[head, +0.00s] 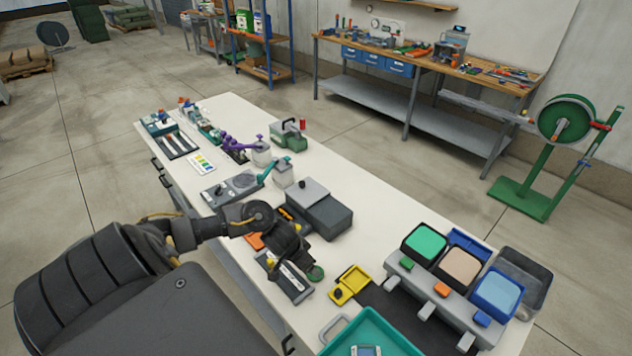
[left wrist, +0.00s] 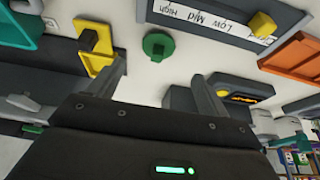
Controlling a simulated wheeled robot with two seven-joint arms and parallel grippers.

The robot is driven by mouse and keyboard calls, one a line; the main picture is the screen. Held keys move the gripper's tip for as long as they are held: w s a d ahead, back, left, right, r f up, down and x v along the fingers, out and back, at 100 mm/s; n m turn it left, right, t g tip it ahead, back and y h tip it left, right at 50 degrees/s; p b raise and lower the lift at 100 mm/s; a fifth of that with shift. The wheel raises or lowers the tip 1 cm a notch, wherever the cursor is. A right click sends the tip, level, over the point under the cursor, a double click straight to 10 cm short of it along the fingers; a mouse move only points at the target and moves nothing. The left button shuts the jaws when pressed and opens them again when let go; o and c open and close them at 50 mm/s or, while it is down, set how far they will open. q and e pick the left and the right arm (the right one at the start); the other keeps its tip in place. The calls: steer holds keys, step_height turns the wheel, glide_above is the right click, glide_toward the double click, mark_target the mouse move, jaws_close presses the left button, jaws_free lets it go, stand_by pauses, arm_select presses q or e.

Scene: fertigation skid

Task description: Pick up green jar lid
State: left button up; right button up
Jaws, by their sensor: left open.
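The green jar lid (head: 316,272) is a small round disc with a raised knob, lying on the white bench just past my left gripper. In the left wrist view the lid (left wrist: 158,44) is between the lines of the two fingers, beyond their tips, with nothing touching it. My left gripper (head: 300,256) is above the bench, pointing down. In the left wrist view the gripper (left wrist: 157,68) is open and empty. My right gripper is not in view.
A yellow tray (head: 354,278) stands right of the lid. A panel marked Low, Mid, High (left wrist: 215,18) lies close by. An orange tray (left wrist: 295,58) is at the right of the wrist view. A teal tray (head: 373,336) and a rack of coloured bins (head: 440,300) stand farther right.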

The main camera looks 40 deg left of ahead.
mark_target(309, 276)
arm_select(q)
steer(key=x, duration=0.3)
steer(key=shift+w, duration=0.15)
steer(key=shift+f, duration=0.1)
steer(key=x, duration=0.5)
steer(key=shift+d, duration=0.15)
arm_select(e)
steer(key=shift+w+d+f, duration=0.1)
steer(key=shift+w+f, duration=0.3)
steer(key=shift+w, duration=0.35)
arm_select(q)
steer(key=shift+c, duration=0.2)
steer(key=c, duration=1)
